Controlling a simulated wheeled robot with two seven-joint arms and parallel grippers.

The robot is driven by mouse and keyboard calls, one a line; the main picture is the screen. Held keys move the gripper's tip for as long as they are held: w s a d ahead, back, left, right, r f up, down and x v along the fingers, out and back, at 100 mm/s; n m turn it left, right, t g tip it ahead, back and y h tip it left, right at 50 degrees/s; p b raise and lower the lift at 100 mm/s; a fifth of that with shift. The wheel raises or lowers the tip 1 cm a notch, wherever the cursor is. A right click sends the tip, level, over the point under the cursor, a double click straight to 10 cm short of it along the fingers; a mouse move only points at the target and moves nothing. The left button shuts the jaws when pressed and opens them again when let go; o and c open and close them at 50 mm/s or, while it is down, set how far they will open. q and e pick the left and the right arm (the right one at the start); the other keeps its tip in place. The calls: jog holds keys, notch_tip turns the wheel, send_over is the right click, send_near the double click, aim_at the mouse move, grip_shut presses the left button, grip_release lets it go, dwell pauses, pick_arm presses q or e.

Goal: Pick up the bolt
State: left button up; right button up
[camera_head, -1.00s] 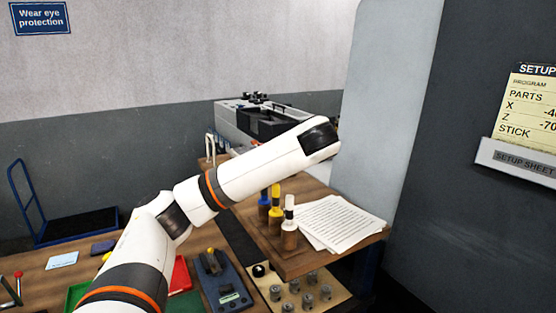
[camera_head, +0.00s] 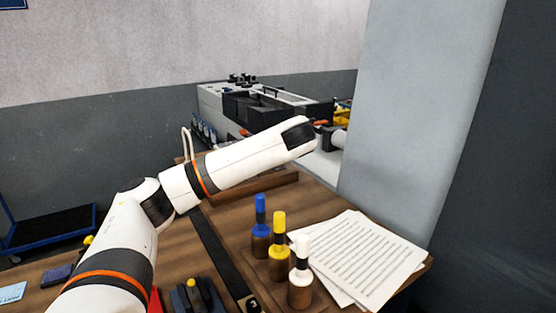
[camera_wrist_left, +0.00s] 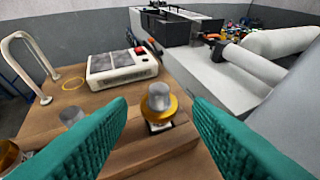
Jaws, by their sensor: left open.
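My left gripper (camera_wrist_left: 160,112) has two teal fingers spread wide, one on each side of this piece in the picture. The gap between them is empty. In the head view my left arm hides the gripper and these pieces. My right gripper is in neither view.
A white box with a red button (camera_wrist_left: 124,66) stands behind the block. A pale looped handle (camera_wrist_left: 28,58) rises at the left. A large grey machine (camera_head: 260,108) is at the back.

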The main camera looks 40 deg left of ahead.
pick_arm(q)
jog(key=shift+x, duration=0.85)
jog(key=shift+w+a+p, duration=0.2)
jog(key=shift+a+p, duration=0.1)
jog(key=shift+p, duration=0.2)
jog(key=p+x, duration=0.3)
jog(key=x, duration=0.1)
jog(key=shift+a+r, duration=0.1)
jog(key=shift+r, duration=0.05)
jog(key=shift+w+a+f, duration=0.2)
jog(key=shift+a+f, duration=0.05)
jog(key=shift+f, duration=0.05)
jog(key=shift+d, duration=0.1)
grip_shut()
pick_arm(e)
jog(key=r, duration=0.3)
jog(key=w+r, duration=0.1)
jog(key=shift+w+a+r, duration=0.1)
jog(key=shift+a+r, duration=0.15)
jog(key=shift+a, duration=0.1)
